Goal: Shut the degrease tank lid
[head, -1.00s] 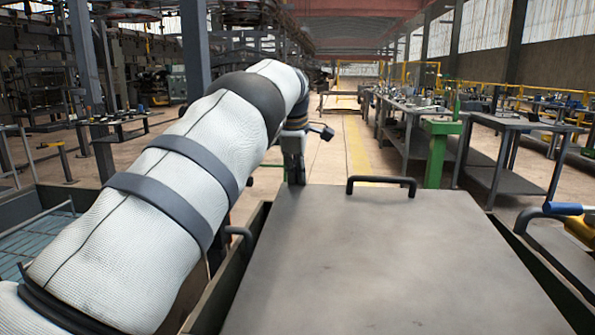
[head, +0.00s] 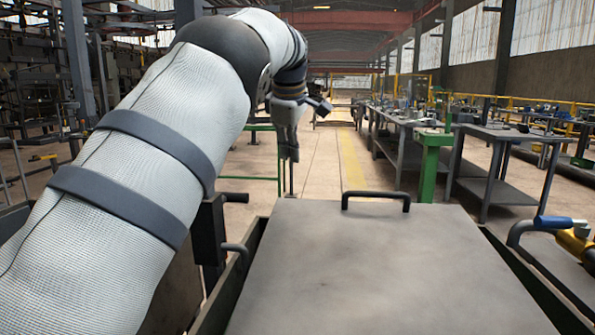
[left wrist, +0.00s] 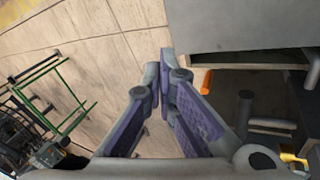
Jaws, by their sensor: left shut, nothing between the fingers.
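The tank lid (head: 370,265) is a wide, flat grey plate in front of me in the head view. It lies over the dark tank, whose side wall (head: 228,295) shows along its left edge. I cannot tell if the lid is fully seated. A dark bar handle (head: 376,196) stands at its far edge. My left gripper (head: 290,185) points down just beyond the lid's far left corner, left of the handle and apart from it. In the left wrist view its fingers (left wrist: 160,78) are together and empty. A grey slab (left wrist: 240,25), perhaps the lid, is to their right.
A bent bar with a blue grip (head: 553,222) and a yellow part (head: 575,243) sit right of the lid. A green stand (head: 432,165) and grey workbenches (head: 500,165) stand beyond. A green frame (left wrist: 62,95) is left in the wrist view. Open floor lies ahead.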

